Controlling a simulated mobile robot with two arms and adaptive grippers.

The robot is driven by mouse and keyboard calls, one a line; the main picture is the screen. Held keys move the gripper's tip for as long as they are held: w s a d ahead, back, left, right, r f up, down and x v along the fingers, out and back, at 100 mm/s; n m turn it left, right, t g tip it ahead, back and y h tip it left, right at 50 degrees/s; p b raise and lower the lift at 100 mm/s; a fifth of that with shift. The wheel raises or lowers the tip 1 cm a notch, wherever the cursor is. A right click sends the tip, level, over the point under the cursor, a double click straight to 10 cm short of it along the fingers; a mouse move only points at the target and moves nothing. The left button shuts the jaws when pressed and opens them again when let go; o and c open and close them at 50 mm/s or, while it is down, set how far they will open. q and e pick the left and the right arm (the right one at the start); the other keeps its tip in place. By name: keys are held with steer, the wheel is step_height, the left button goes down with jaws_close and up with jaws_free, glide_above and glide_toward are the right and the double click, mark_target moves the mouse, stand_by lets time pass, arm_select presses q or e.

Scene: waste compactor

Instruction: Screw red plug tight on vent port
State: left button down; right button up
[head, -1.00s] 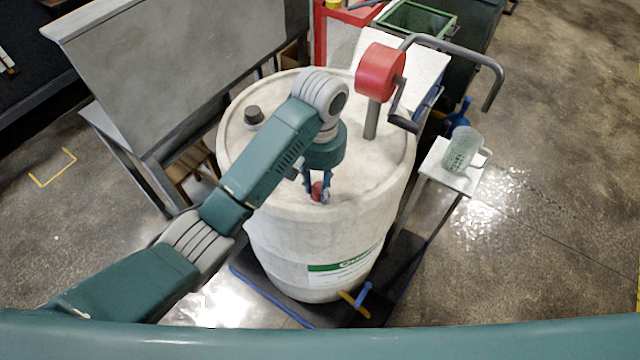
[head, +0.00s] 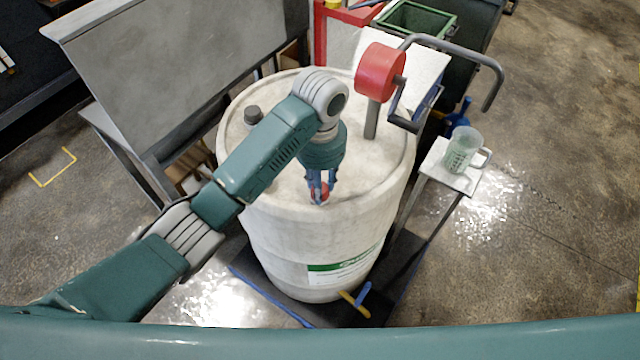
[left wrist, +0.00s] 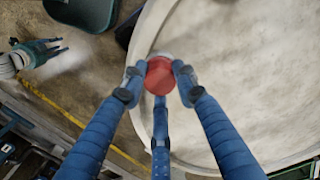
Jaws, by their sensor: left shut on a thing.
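The white drum (head: 330,225) stands upright with its lid facing up. My left gripper (head: 319,193) points down at the near part of the lid. It is shut on the red plug (head: 324,190), which also shows between the blue fingers in the left wrist view (left wrist: 159,76). The plug is at the lid near the drum's front rim. The vent port under it is hidden by the plug and fingers, so I cannot tell how far the plug is seated. A teal gripper, apparently my right one (left wrist: 62,48), shows small in the left wrist view, away from the drum.
A dark cap (head: 253,115) sits on the lid's left side. A red pump with a crank (head: 380,72) rises from the lid at the back right. A clear jug (head: 461,150) stands on a small side stand (head: 437,170). A grey panel (head: 185,70) stands behind left.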

arm_select(q)
steer(key=m, duration=0.4)
steer(key=shift+m, duration=0.3)
steer(key=c, duration=1.3)
jaws_free()
steer(key=shift+o, duration=0.2)
steer(key=shift+c, duration=0.4)
